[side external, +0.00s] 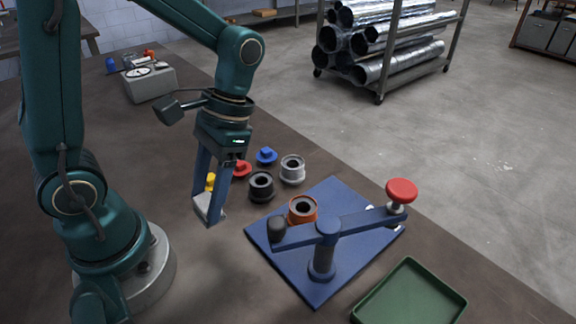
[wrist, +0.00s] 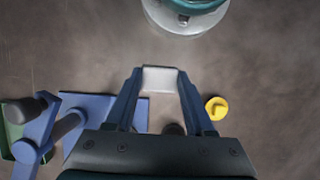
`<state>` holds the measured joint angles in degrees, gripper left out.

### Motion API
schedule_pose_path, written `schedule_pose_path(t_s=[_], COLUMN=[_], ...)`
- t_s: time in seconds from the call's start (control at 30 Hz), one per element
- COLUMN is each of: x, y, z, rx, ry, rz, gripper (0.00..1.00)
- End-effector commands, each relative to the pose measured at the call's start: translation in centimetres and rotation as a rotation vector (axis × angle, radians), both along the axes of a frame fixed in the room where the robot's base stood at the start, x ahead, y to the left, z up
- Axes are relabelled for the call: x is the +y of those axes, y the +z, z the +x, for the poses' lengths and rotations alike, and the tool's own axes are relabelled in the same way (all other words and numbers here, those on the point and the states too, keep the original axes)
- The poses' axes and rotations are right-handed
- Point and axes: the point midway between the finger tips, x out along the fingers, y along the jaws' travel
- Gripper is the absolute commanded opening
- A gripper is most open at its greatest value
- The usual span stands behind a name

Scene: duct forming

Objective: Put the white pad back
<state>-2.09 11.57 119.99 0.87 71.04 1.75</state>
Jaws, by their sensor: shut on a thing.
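The white pad (side external: 207,207) is between the two blue fingers of my gripper (side external: 208,203) in the side view. In the wrist view the white pad (wrist: 160,79) spans the gap between the fingertips (wrist: 160,80), touching both. My gripper points down over the brown table, left of the blue base plate (side external: 318,285). Whether the pad touches the table or hangs just above it, I cannot tell.
A blue lever arm (side external: 350,222) with a red knob (side external: 401,191) stands on the plate, beside an orange ring (side external: 303,208). Black (side external: 261,186) and grey (side external: 292,168) rings and red (side external: 242,169), blue (side external: 266,156) and yellow (wrist: 217,108) pieces stand nearby. A green tray (side external: 408,262) lies front right.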

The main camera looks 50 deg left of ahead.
Motion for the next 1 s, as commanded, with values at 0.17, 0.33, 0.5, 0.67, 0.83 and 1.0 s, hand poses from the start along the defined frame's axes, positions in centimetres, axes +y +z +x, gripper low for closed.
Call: schedule_pose_path(t_s=[0.17,0.33,0.5,0.67,0.83,1.0], x=[-3.3,-4.7,-4.8,-4.8,-4.8,-4.8], y=[-2.0,-2.8,-4.6,-6.5,-6.9,-6.9], z=[0.1,0.2,0.1,0.2,0.3,0.3], rx=[0.004,0.002,0.007,0.004,0.0,0.0], ry=[-0.005,-0.001,0.002,0.003,0.002,0.002], rz=[0.0,0.0,0.002,0.001,0.0,0.0], gripper=[0.02,0.02,0.02,0.02,0.02,0.02])
